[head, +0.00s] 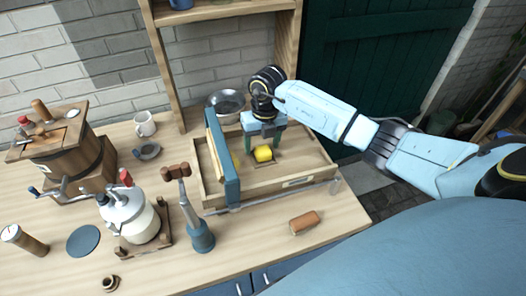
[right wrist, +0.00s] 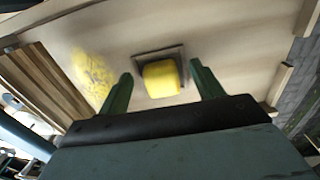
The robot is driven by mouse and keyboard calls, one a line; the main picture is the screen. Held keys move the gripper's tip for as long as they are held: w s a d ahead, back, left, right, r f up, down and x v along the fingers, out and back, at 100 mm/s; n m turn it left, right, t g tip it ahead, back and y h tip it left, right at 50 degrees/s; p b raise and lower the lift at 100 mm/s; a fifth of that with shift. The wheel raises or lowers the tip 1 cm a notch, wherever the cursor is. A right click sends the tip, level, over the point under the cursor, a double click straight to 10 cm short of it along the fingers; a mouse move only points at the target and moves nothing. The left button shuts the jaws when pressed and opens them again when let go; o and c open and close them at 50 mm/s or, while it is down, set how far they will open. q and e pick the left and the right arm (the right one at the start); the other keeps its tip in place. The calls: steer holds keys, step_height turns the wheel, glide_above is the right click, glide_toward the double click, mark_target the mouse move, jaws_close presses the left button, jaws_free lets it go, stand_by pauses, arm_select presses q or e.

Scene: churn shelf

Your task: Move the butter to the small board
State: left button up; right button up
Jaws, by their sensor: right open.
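The butter (head: 263,154) is a small yellow block inside the shallow wooden tray (head: 308,179). It appears to rest on the small board (head: 268,163), a dark brown square on the tray floor. In the right wrist view the butter (right wrist: 161,78) overlaps the near part of the small board (right wrist: 146,55). My right gripper (head: 263,147) is just above the butter, its green fingers apart. In the right wrist view the fingers of my right gripper (right wrist: 161,72) stand either side of the butter, with gaps. My left gripper is out of view.
A yellow smear (right wrist: 92,75) marks the tray floor. A blue-edged upright panel (head: 222,160) crosses the tray's left part. A metal bowl (head: 226,103) stands behind. A white jar (head: 130,215), blue-based mallet stand (head: 200,237) and brown roll (head: 305,223) surround the tray.

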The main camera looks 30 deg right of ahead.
steer(key=c, duration=1.2)
